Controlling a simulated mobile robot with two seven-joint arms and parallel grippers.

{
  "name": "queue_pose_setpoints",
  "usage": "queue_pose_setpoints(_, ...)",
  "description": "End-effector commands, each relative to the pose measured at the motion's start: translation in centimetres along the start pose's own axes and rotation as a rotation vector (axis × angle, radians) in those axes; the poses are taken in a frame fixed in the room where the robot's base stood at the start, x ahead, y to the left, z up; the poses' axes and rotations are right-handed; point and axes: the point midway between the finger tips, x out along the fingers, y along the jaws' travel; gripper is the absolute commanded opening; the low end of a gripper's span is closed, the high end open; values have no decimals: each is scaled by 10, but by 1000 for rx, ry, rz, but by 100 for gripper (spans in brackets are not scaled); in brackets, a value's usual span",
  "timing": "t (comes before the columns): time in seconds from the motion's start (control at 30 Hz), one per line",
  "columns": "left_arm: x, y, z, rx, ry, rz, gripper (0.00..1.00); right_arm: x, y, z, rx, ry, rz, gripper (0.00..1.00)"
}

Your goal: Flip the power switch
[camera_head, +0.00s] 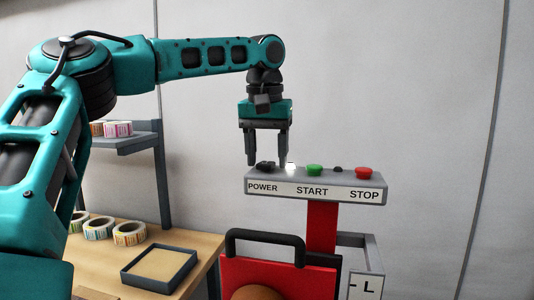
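The power switch (265,167) is a small dark part on top of the grey control box (256,199), above the POWER label. My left gripper (267,160) points straight down over the left end of the box. Its two fingers are apart with nothing between them. The fingertips are at about the height of the switch in the picture, one on either side of it. I cannot tell whether they touch the switch or the box. The switch's position is too small to read. My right gripper is not in view.
A bright white light (290,167), a green START button (314,170), a small dark knob (338,169) and a red STOP button (363,173) share the box top. A red post (322,228) carries it. A table with label rolls (98,228) and a tray (160,268) stands left.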

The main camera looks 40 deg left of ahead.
Motion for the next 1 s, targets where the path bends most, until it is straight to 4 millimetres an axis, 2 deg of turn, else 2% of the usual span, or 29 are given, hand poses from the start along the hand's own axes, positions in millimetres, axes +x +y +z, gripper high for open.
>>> queue_pose_setpoints(0.23,-1,0,0,0,1,1,57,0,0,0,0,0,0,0)
queue_pose_setpoints(0.37,-12,1,-1,0,4,1,57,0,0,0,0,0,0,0)
queue_pose_setpoints(0.47,-29,1,-1,0,7,2,57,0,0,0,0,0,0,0)
queue_pose_setpoints(0.7,-85,1,0,-1,5,1,57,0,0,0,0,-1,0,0)
queue_pose_setpoints(0.83,-107,1,0,-1,3,2,57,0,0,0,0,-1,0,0)
queue_pose_setpoints(1.0,-122,0,0,0,1,0,57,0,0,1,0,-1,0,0)
